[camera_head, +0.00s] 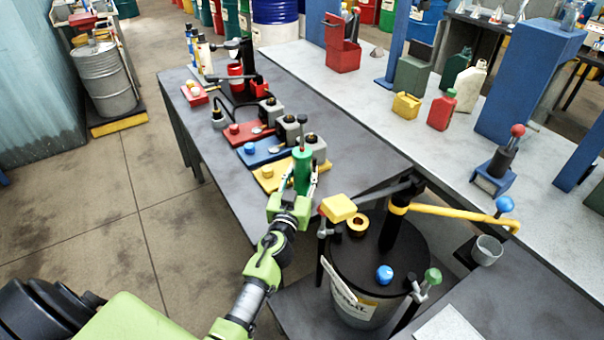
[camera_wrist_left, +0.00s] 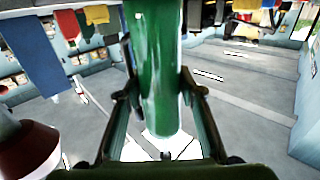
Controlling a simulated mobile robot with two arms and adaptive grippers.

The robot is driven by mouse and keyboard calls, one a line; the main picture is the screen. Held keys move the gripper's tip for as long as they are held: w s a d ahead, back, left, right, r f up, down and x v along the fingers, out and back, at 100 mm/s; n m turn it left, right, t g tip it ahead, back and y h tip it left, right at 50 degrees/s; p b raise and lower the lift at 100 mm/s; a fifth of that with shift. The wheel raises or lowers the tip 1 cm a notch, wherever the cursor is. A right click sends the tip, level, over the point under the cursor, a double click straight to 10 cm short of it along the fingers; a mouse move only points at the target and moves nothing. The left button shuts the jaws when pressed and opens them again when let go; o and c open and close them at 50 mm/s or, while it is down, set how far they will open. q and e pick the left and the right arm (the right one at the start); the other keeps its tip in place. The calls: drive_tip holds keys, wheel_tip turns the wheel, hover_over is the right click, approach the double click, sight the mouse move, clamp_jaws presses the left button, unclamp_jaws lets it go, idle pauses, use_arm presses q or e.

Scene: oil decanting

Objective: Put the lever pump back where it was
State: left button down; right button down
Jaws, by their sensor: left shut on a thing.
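My left gripper (camera_head: 302,188) is shut on a green cylinder (camera_head: 302,168) with a thin dark rod on top, held roughly upright near the right end of the grey table. In the left wrist view the cylinder (camera_wrist_left: 160,70) sits between both fingers. I cannot tell if it is the lever pump. A black pump column (camera_head: 391,225) with a long yellow lever (camera_head: 455,213) stands on the drum (camera_head: 375,270). A small black pump with a red knob (camera_head: 505,155) stands on a blue base on the pale bench. My right gripper is not in view.
A grey cup (camera_head: 487,250) stands right of the drum. Several cans stand on the pale bench (camera_head: 380,125). Table room left of the trays is clear.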

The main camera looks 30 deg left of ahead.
use_arm(q)
drive_tip(key=c, duration=1.4)
unclamp_jaws()
drive_tip(key=shift+r+p, duration=0.4)
drive_tip(key=shift+p, duration=0.1)
drive_tip(key=shift+s, duration=0.3)
drive_tip(key=shift+b+v, duration=1.05)
drive_tip(key=shift+v, duration=4.75)
